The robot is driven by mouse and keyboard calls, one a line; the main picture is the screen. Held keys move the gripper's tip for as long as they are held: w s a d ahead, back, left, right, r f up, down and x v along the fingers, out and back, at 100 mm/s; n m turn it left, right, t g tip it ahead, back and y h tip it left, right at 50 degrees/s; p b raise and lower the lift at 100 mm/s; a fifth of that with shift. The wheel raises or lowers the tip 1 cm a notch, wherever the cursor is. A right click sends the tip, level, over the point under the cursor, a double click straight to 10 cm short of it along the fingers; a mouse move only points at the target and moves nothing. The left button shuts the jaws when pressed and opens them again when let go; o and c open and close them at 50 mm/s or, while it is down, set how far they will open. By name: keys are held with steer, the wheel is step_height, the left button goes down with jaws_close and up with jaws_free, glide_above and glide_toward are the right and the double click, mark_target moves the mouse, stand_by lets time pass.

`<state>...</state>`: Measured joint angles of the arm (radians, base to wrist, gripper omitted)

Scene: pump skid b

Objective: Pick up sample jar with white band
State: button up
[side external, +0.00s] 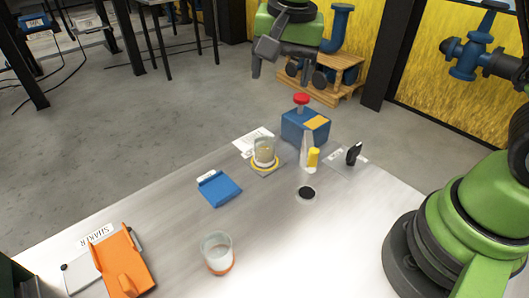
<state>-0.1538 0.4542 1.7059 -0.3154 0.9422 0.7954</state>
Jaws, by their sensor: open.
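A clear jar (264,150) with beige contents stands upright on a small square pad with a yellow ring, near the table's far edge. A pale band seems to run round its lower part, but it is too small to be sure. A second clear jar (217,250) with an orange band at its base stands empty-looking at the front middle of the table. My gripper (285,76) is open and empty, high above and beyond the far edge of the table, apart from both jars.
A blue box with a red knob (304,124), a clear item with a yellow part (311,158) and a black clip (354,153) stand right of the beige-filled jar. A blue flat case (219,189) and orange fixture (124,262) lie left.

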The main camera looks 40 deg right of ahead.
steer(key=m+g+h, duration=0.1)
glide_toward(264, 144)
steer(key=f, duration=0.8)
steer(key=shift+s+a+f, duration=0.1)
steer(key=shift+s+f, duration=0.05)
steer(key=shift+s, duration=0.1)
steer(key=shift+c, duration=0.5)
